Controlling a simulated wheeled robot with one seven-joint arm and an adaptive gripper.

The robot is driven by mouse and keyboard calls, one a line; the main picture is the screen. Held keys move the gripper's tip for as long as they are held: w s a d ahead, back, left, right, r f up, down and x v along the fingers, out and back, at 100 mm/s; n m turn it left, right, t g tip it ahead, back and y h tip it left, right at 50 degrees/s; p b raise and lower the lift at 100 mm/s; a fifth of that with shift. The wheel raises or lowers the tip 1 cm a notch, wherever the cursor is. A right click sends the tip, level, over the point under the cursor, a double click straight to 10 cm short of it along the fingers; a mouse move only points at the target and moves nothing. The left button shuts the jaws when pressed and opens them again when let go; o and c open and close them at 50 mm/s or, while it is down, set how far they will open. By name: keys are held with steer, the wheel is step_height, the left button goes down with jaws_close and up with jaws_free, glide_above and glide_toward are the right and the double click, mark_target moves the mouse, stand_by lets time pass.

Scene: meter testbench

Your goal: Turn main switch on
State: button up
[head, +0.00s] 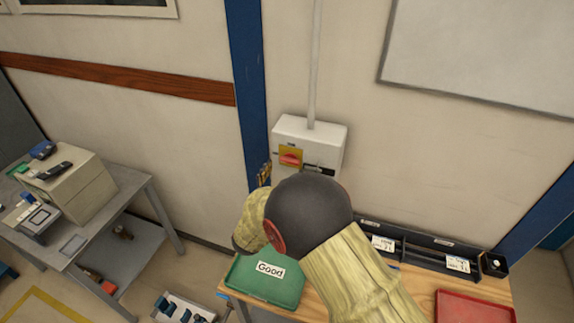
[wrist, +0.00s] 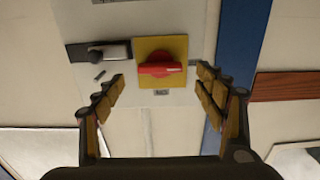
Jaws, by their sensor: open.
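The main switch (head: 290,157) is a red rotary handle on a yellow plate, on a white wall box (head: 318,135). In the wrist view the red handle (wrist: 160,69) lies level across the yellow plate (wrist: 161,46), upper middle, between and beyond my fingers. My gripper (wrist: 160,92) is open and empty, its two padded fingers spread either side of the handle with none seen touching it. In the head view my gripper (head: 264,173) shows only in part, just left of and below the switch; my arm hides the rest.
A black latch (wrist: 105,52) sits beside the yellow plate. A grey conduit (head: 314,70) rises from the box, and a blue post (head: 247,80) stands left of it. Below are a green tray (head: 285,290) marked Good, a red tray (head: 470,308) and black bins (head: 420,250).

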mark_target(289, 163)
steer(key=shift+x, duration=1.85)
steer(key=shift+c, duration=0.4)
steer(key=c, duration=1.1)
steer(key=m+b, duration=0.9)
steer(key=b, duration=0.4)
steer(key=m+b, duration=0.9)
steer(key=b, duration=0.4)
steer(key=shift+f, duration=0.2)
